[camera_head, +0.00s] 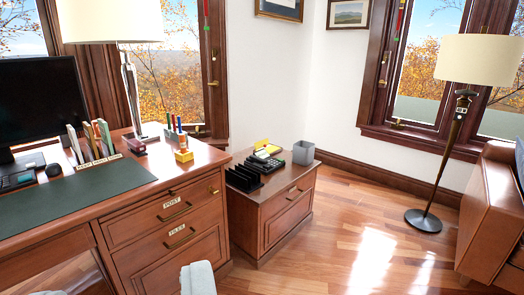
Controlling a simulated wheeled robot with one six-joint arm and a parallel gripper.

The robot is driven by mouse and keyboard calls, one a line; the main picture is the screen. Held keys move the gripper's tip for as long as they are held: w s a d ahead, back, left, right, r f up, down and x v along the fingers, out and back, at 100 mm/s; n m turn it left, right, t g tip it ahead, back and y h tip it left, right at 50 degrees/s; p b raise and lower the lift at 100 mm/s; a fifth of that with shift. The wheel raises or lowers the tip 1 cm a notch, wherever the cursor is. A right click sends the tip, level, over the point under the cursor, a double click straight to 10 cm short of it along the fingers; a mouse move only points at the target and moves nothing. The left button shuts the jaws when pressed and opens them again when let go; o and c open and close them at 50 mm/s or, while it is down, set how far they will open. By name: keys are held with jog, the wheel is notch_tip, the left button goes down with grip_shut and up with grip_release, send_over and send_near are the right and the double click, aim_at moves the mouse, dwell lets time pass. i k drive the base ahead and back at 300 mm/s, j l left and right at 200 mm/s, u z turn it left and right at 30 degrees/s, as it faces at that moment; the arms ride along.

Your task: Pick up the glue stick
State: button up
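I cannot make out a glue stick for certain. A small group of upright coloured sticks (175,130) stands at the right end of the wooden desk, too small to tell apart. Just in front of it sits a small yellow item (184,155). Another yellow item (266,146) lies on the low wooden cabinet (270,187). My gripper does not clearly show; a pale rounded shape (198,278) is cut off by the bottom edge, and I cannot tell what it is.
The desk (150,188) carries a monitor (40,100), lamp (132,85), file rack (95,145) and green mat (75,195). The cabinet holds a black sorter (245,178), calculator and grey bin (303,152). A floor lamp (450,150) and brown sofa (492,205) stand right; floor between is clear.

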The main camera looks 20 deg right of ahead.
aim_at(182, 146)
jog(key=i+l+u, duration=0.1)
jog(key=i, duration=0.45)
jog(key=i+l+u, duration=0.1)
jog(key=i+l, duration=0.25)
jog(key=i, duration=0.2)
jog(key=i+l+u, duration=0.1)
jog(key=i+l, duration=0.2)
jog(key=i, duration=0.25)
jog(key=i+l+u, duration=0.1)
jog(key=i+l, duration=0.2)
jog(key=i, duration=0.2)
